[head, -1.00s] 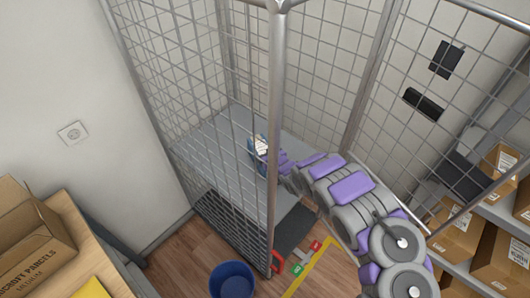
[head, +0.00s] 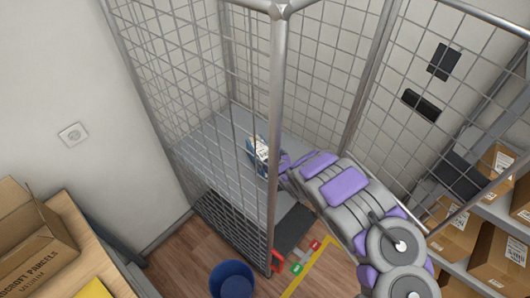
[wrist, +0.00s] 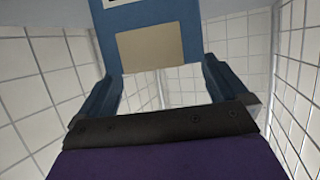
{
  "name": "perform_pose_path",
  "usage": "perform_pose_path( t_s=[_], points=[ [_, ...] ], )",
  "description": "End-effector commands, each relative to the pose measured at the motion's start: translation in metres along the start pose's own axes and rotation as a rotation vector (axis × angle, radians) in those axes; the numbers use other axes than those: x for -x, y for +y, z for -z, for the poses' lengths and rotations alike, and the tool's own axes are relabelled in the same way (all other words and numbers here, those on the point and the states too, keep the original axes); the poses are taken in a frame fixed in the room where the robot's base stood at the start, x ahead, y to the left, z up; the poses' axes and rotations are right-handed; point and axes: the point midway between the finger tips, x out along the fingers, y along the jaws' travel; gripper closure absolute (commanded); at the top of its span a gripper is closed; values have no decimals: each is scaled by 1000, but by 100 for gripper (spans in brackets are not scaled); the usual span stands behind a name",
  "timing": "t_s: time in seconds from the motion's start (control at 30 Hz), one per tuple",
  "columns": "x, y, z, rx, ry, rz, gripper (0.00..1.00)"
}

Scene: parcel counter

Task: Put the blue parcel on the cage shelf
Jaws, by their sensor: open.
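The blue parcel (head: 254,158), with white and pale labels, is inside the wire cage, seen through the mesh at or just above the grey cage shelf (head: 212,160). I cannot tell whether its underside touches the shelf. In the wrist view the parcel (wrist: 150,15) stands ahead with a beige label facing me. My gripper (head: 283,162) is beside the parcel, partly behind the front cage post. In the wrist view its blue fingers (wrist: 158,85) are spread apart, one at each side of the parcel's lower part.
The cage's metal post (head: 277,110) stands close to my arm. A blue bin (head: 232,280) is on the floor in front. An open carton (head: 35,240) is on a counter at left. Shelves with brown boxes (head: 455,240) are at right.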

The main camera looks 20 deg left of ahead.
Motion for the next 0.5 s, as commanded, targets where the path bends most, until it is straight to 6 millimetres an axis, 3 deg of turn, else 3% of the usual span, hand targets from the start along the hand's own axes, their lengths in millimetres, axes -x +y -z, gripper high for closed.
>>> perform_pose_path(
  t_s=[0.5],
  points=[
    [65, 1, -1, 0, -3, -1, 0]
  ],
)
